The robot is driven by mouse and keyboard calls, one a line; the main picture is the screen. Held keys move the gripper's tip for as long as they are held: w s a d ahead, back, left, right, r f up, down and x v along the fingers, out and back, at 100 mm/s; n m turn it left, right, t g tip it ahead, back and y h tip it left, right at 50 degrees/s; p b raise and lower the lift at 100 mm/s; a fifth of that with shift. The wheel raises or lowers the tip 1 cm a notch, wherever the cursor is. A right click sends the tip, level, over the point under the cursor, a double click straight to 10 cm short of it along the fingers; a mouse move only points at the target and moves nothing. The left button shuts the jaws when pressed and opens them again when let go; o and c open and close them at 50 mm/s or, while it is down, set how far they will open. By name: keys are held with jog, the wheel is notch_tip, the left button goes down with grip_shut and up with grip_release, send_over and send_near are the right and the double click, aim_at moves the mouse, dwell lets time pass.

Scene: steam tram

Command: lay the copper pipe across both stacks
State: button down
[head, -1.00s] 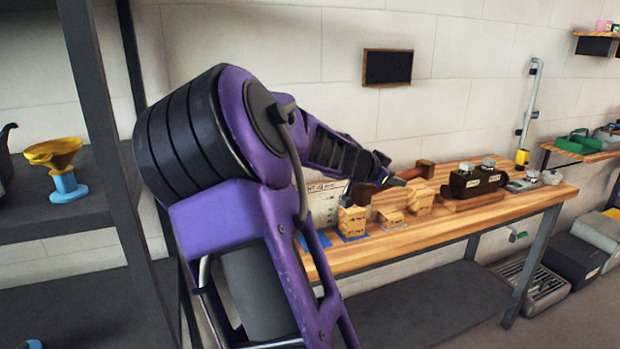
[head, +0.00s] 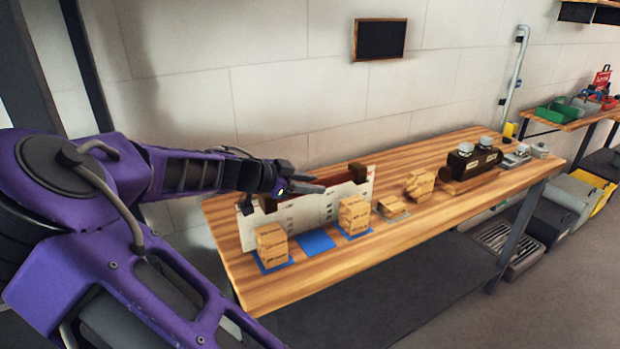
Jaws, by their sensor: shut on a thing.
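The copper pipe (head: 333,175) is a reddish bar behind the white printed board, between two dark brown supports (head: 358,172). Its near side is partly hidden by the board and my gripper. My gripper (head: 308,184) is at the middle of the pipe and shut on it; the contact itself is hard to see. Two pale wooden block stacks stand in front of the board: the left stack (head: 271,246) and the right stack (head: 354,215), each on a blue mat. Nothing lies across their tops.
A bare blue mat (head: 316,241) lies between the stacks. The white board (head: 300,214) stands upright close behind them. Loose wooden blocks (head: 393,207) (head: 420,184) and a dark model body (head: 473,162) are farther right. The front strip of the bench (head: 300,275) is clear.

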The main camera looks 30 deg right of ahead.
notch_tip(320, 180, down, 6)
jog(key=b, duration=0.4)
jog(key=shift+f, duration=0.25)
dwell(0.3)
grip_release()
dwell(0.4)
jog(key=shift+r, duration=0.25)
jog(key=shift+r+p, duration=0.55)
jog(key=shift+r, duration=0.5)
dwell(0.3)
jog(key=shift+r+p, duration=1.45)
jog(key=shift+r, duration=1.05)
